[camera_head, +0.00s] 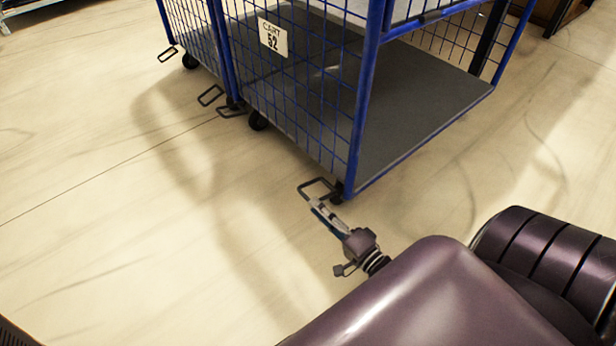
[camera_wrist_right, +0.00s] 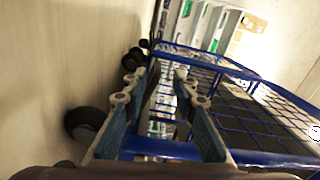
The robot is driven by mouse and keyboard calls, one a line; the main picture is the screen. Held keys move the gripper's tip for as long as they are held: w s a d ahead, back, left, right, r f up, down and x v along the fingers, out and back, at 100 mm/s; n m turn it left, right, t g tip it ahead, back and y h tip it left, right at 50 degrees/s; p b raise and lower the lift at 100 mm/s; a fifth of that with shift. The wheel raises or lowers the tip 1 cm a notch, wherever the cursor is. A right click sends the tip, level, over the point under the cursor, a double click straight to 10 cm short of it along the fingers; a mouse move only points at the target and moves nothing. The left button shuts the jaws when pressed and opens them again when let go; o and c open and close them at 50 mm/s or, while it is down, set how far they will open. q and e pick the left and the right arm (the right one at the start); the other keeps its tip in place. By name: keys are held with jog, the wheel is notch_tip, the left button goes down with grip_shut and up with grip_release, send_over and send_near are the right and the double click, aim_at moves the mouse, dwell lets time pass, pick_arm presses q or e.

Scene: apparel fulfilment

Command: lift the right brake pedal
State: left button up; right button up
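The right brake pedal (camera_head: 316,187) is a dark wire loop low at the near corner of the blue wire cart (camera_head: 366,110), beside its caster. My right gripper (camera_head: 316,204) reaches to it from below, with its fingertips at or just beside the loop; I cannot tell whether they touch. In the right wrist view its two fingers (camera_wrist_right: 158,92) stand apart, so it is open. A blue cart tube shows between them; the pedal is hard to make out there. My left gripper is not in view.
A dark wheel (camera_wrist_right: 86,124) shows in the wrist view. The pale floor (camera_head: 120,220) at left is clear.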

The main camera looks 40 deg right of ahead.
jog(key=shift+s+d, duration=0.2)
jog(key=shift+s, duration=2.15)
